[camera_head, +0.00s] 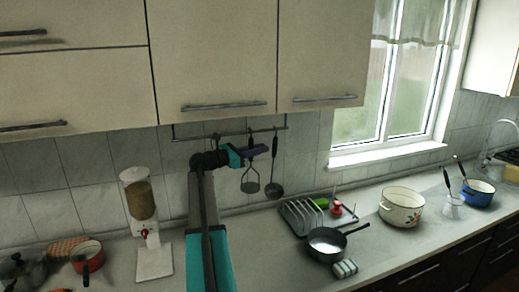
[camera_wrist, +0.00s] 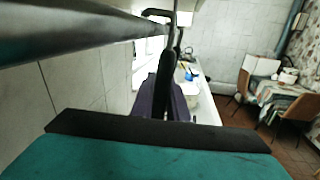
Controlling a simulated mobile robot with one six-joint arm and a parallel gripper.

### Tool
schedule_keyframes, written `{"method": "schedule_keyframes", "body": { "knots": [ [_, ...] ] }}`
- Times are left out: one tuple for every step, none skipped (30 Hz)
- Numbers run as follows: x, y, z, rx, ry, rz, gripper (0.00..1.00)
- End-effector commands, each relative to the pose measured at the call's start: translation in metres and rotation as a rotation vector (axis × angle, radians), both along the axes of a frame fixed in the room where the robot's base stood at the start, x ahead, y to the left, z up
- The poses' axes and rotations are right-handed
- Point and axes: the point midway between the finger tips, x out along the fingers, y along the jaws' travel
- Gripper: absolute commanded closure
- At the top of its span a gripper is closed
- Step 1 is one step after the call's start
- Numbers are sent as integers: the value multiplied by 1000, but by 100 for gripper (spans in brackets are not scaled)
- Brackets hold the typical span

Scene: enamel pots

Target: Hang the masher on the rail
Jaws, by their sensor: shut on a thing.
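The masher (camera_head: 250,186) hangs upright below the rail (camera_head: 230,133) in the head view, its grey head down and clear of the worktop. My gripper (camera_head: 258,150) is shut on the masher's dark handle, just under the rail. In the wrist view my gripper (camera_wrist: 166,100) closes around the black handle (camera_wrist: 166,70), which rises towards a dark hook (camera_wrist: 158,13) at the rail's end. The rail (camera_wrist: 80,36) crosses the upper left there. I cannot tell whether the handle's top is on the hook.
A ladle (camera_head: 274,190) hangs just right of the masher. Wall cupboards (camera_head: 212,55) are close above the rail. Below stand a dish rack (camera_head: 302,217), a saucepan (camera_head: 326,241), a white pot (camera_head: 401,207) and a dispenser (camera_head: 139,195).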

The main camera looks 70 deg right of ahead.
Motion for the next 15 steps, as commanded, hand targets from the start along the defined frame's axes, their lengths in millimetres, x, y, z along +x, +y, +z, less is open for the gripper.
{"method": "schedule_keyframes", "body": {
  "knots": [
    [0,0,0,-1,1,0,100],
    [0,0,0,-1,1,-1,100],
    [0,0,0,-1,1,-1,100],
    [0,0,0,-1,1,-1,100],
    [-1,0,0,-1,1,-1,100],
    [-1,0,0,-1,0,-2,100],
    [-1,0,0,-1,0,-2,100],
    [-1,0,0,-1,0,-2,100],
    [-1,0,0,-1,0,-2,100],
    [-1,0,0,-1,0,-2,81],
    [-1,0,0,-1,0,-2,76],
    [-2,0,0,-1,0,-2,69],
    [-1,0,0,-1,0,-2,64],
    [-1,0,0,-1,0,-2,64],
    [-1,0,0,-1,0,-2,64]
  ]
}}
